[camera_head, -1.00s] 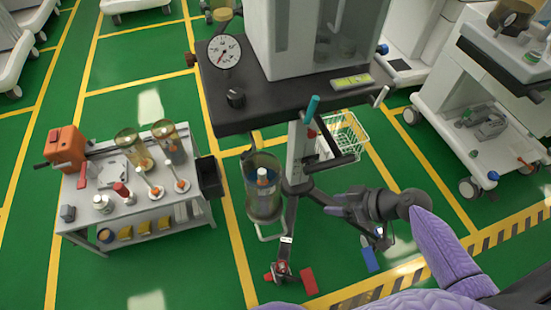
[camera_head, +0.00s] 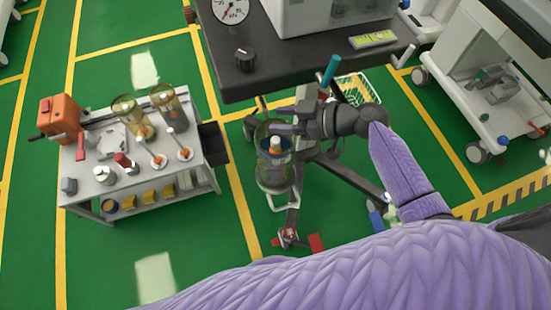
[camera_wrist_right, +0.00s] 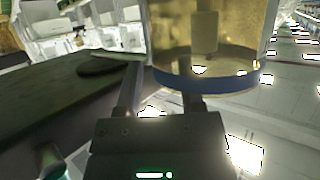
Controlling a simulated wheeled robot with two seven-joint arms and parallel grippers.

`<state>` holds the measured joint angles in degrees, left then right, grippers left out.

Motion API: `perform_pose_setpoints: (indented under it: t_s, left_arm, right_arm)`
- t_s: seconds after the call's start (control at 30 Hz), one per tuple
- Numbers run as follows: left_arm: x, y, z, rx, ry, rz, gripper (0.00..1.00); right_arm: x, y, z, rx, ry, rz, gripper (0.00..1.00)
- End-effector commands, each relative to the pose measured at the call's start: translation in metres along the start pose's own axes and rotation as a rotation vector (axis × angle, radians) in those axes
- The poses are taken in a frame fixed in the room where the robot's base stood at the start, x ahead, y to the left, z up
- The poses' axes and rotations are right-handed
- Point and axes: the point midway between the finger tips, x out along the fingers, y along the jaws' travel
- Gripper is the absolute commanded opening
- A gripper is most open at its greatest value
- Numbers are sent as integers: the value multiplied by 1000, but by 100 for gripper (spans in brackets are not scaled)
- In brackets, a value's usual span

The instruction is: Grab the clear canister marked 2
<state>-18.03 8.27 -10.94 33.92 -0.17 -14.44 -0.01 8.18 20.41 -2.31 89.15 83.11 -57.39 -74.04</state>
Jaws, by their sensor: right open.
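A clear cylindrical canister (camera_head: 273,176) hangs upright at the front of the dark-topped machine, with a white and orange part inside. I cannot read a number on it. My right gripper (camera_head: 284,128) is open at the upper right of this canister, its fingers reaching left to its top. In the right wrist view, a clear, yellowish canister (camera_wrist_right: 205,35) with a blue band stands at the tips of my right gripper (camera_wrist_right: 162,88); its lower edge overlaps the right finger. I cannot tell whether they touch. My left gripper is not in view.
A grey cart (camera_head: 88,192) at left carries two amber-tinted canisters (camera_head: 125,112), an orange box (camera_head: 60,117) and small tools. The machine's dark shelf (camera_head: 290,65) overhangs my gripper. A green-white basket (camera_head: 357,90) stands behind it. Green floor is free between cart and machine.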

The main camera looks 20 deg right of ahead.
Motion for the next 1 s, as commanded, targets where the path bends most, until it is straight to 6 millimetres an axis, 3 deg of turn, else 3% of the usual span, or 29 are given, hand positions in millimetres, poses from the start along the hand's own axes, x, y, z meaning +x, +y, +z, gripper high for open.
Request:
perform_pose_setpoints:
  t_s: [0.03,0.23,1.0]
  left_arm:
    - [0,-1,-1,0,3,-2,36]
    - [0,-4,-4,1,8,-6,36]
    - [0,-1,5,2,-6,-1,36]
  right_arm:
    - [0,0,0,0,0,0,43]
    - [0,0,0,0,0,0,0]
    - [0,0,1,1,-1,0,0]
